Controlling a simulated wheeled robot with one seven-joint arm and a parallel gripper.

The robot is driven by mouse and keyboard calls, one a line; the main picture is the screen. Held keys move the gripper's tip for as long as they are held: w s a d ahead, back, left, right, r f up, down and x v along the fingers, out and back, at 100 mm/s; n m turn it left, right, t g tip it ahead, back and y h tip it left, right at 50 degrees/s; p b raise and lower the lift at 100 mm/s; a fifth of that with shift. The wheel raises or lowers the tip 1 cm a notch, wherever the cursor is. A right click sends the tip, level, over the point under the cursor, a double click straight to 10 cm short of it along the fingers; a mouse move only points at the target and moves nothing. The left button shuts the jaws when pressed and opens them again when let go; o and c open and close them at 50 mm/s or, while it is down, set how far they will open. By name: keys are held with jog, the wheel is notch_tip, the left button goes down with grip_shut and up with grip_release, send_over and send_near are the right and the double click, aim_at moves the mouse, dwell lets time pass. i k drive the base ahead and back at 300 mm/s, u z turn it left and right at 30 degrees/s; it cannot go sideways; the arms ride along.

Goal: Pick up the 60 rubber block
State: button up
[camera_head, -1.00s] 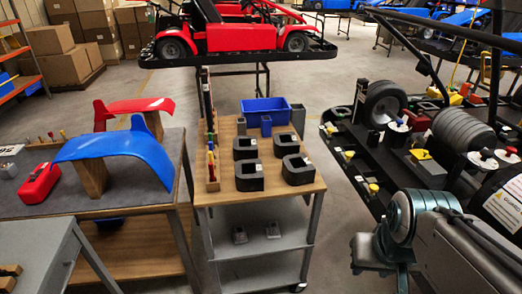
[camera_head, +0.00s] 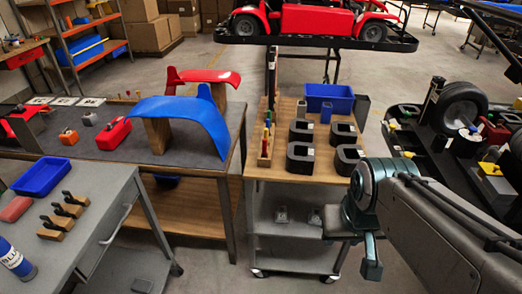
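Several black blocks with open tops (camera_head: 301,157) stand on the wooden top of a cart (camera_head: 268,173) in the middle. Small pale labels show on them. No number is readable, so I cannot tell which thing is the 60 rubber block. My gripper (camera_head: 371,264) hangs at the end of my arm, right of the cart and in front of its lower shelves. It is apart from the black blocks. Its fingers are too small and dark to tell open from shut, and I see nothing held in it.
A blue bin (camera_head: 329,97) stands at the back of the cart. Left, a workbench (camera_head: 95,140) bears red and blue curved panels. A grey table (camera_head: 100,188) with a blue tray (camera_head: 41,177) is nearer. A black kart frame stands right. Floor shows between bench and cart.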

aim_at(300, 157)
jog(key=u, duration=0.4)
jog(key=i, duration=1)
